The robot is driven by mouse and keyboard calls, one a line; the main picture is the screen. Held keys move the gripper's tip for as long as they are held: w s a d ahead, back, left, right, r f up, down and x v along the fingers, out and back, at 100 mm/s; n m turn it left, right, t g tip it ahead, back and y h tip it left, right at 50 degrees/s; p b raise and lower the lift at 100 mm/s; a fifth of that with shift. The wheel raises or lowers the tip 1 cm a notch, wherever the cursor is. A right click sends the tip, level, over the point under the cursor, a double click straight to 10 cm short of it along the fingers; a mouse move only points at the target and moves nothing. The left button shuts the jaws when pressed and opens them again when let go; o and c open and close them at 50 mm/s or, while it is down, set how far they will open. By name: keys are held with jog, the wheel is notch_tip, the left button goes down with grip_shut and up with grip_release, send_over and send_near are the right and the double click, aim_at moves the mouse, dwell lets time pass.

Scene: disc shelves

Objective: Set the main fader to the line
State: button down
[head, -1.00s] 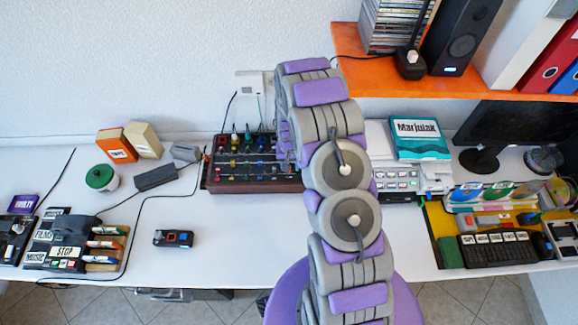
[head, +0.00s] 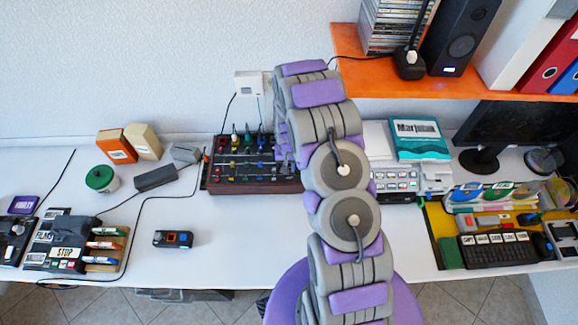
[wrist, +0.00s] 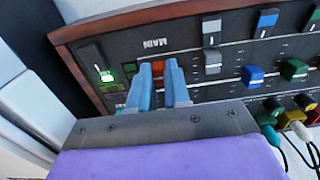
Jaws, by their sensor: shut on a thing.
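The mixer (head: 250,187) is a dark panel in a brown wooden case on the desk, left of my arm in the head view. In the wrist view its panel (wrist: 110,49) carries the word MAIN. My gripper (wrist: 164,70) has blue fingers close together just below that word. An orange-red cap (wrist: 158,68), apparently the main fader's, shows between the fingertips, and they are shut on it. The fingers hide much of it and its slot. I cannot make out the line at the main fader. My arm hides the gripper's fingers in the head view.
A grey fader cap (wrist: 212,61), a blue cap (wrist: 253,76) and a green cap (wrist: 294,70) sit right of the gripper. Several cables plug in at the lower right. A green-lit button (wrist: 106,76) is on the left. Bare desk lies before the mixer.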

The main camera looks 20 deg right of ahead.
jog(key=shift+s, duration=0.1)
jog(key=shift+w+d+f, duration=0.1)
jog(key=shift+w+d, duration=0.25)
jog(key=shift+w, duration=0.55)
jog(key=shift+w+d+f, duration=0.1)
jog(key=shift+w+d, duration=0.25)
jog(key=shift+w, duration=0.5)
jog(key=c, duration=1.1)
grip_release()
jog(key=shift+w, duration=0.1)
jog(key=shift+r, duration=0.1)
notch_tip(320, 180, up, 17)
jog(key=shift+r+p, duration=0.2)
jog(key=shift+p, duration=0.6)
